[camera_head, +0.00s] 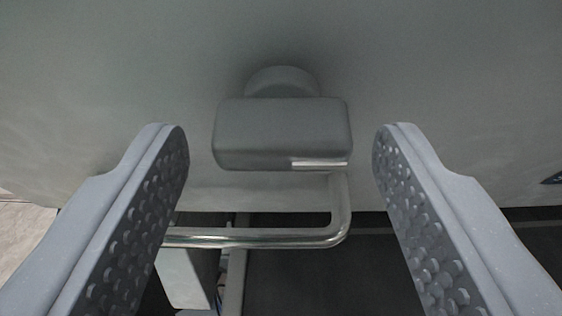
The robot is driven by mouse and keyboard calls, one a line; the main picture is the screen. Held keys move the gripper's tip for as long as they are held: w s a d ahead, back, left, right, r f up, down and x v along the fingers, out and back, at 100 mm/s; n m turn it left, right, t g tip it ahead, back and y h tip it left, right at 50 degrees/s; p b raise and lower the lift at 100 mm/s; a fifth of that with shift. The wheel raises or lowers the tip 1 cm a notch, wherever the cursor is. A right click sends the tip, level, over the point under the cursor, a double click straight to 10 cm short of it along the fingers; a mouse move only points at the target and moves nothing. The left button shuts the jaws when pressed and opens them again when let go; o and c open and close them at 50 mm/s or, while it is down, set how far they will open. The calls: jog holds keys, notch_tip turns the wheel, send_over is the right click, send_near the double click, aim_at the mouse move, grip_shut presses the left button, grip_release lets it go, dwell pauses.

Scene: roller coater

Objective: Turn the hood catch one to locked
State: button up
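The hood catch (282,133) is a grey rounded block on a short round stem (281,81), set on a pale grey panel. A bright strip (320,164) marks its lower right edge. The block lies sideways, with its long side left to right. My gripper (280,145) is open, with one textured finger to the left of the catch and one to the right. There is a visible gap on both sides, and neither finger appears to touch it. Nothing is held. Whether this position is locked cannot be told.
A bent shiny metal bar (270,238) runs below the catch, between my fingers, and turns up at its right end. The pale panel (430,60) fills the upper view. Below its edge is a dark area (320,280), with a light floor patch at far left.

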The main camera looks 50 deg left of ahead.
jog(key=c, duration=0.8)
jog(key=shift+o, duration=0.2)
jog(key=shift+d, duration=0.25)
jog(key=shift+a, duration=0.15)
jog(key=shift+a+b, duration=0.1)
jog(key=shift+b, duration=0.2)
jog(key=b, duration=0.1)
jog(key=n+t+h+b, duration=0.1)
jog(key=shift+s+a+f+n+t+b, duration=0.1)
jog(key=shift+a+n+t+b, duration=0.05)
jog(key=shift+n+t+b, duration=0.15)
jog(key=n+t+b, duration=0.1)
jog(key=b, duration=0.1)
jog(key=n+h+b, duration=0.1)
jog(key=b, duration=0.1)
jog(key=n+t+b, duration=0.1)
jog(key=b, duration=0.1)
jog(key=shift+s+a+f+t+h+b, duration=0.15)
jog(key=shift+a+f+t+h+b, duration=0.1)
jog(key=shift+t+h+b, duration=0.1)
jog(key=n+t+b, duration=0.2)
jog(key=n+b, duration=0.1)
jog(key=b, duration=0.4)
jog(key=n+t+h+b, duration=0.1)
jog(key=n+t+b, duration=0.1)
jog(key=b, duration=0.4)
jog(key=shift+a+f+n+b, duration=0.15)
jog(key=shift+n+b, duration=0.25)
jog(key=shift+n, duration=0.4)
